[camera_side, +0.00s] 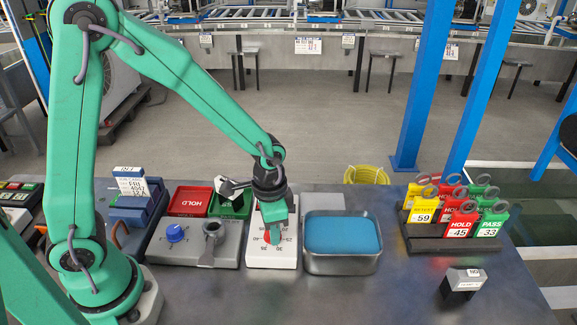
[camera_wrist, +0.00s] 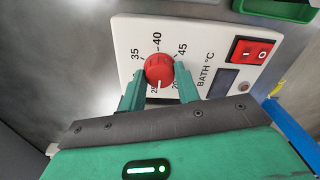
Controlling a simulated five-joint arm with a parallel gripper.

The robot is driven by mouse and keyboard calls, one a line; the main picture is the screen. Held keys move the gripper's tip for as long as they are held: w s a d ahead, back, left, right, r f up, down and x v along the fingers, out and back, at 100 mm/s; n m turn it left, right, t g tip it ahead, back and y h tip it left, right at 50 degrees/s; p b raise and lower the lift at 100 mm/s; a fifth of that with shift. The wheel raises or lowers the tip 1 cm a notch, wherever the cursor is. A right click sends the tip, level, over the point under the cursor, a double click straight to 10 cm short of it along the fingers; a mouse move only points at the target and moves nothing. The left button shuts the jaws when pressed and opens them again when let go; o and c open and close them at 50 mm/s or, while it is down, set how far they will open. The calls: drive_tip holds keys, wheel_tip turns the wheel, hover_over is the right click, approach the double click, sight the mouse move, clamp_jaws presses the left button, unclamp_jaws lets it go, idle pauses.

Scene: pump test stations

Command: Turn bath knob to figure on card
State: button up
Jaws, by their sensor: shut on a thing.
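The bath control box (camera_side: 260,262) is a white panel marked "BATH °C", and it also shows in the wrist view (camera_wrist: 130,42). Its red round knob (camera_wrist: 159,69) sits among printed figures, with 35, 40 and 45 readable. A pale mark shows at the knob's lower side in the wrist view, near small figures that I cannot read surely. My gripper (camera_wrist: 160,77) is shut on the knob, one green finger on each side. In the side view it reaches down over the knob (camera_side: 270,238). A white printed card (camera_side: 133,187) stands in a blue holder; its small print is unclear.
A metal bath with blue liquid (camera_side: 342,234) stands right of the box. Left are a grey station with a blue knob (camera_side: 175,233), a red HOLD tray (camera_side: 190,200) and a green tray (camera_side: 231,207). A tag rack (camera_side: 437,241) and a dark stamp-like block (camera_side: 462,283) stand right.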

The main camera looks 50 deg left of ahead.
drive_tip(key=shift+s+d+m, duration=0.1)
drive_tip(key=shift+s+m, duration=0.05)
drive_tip(key=shift+m, duration=1.25)
drive_tip(key=shift+s, duration=0.1)
drive_tip(key=o, duration=1)
drive_tip(key=shift+c, duration=0.2)
drive_tip(key=shift+r, duration=3.9)
drive_tip(key=shift+r, duration=0.1)
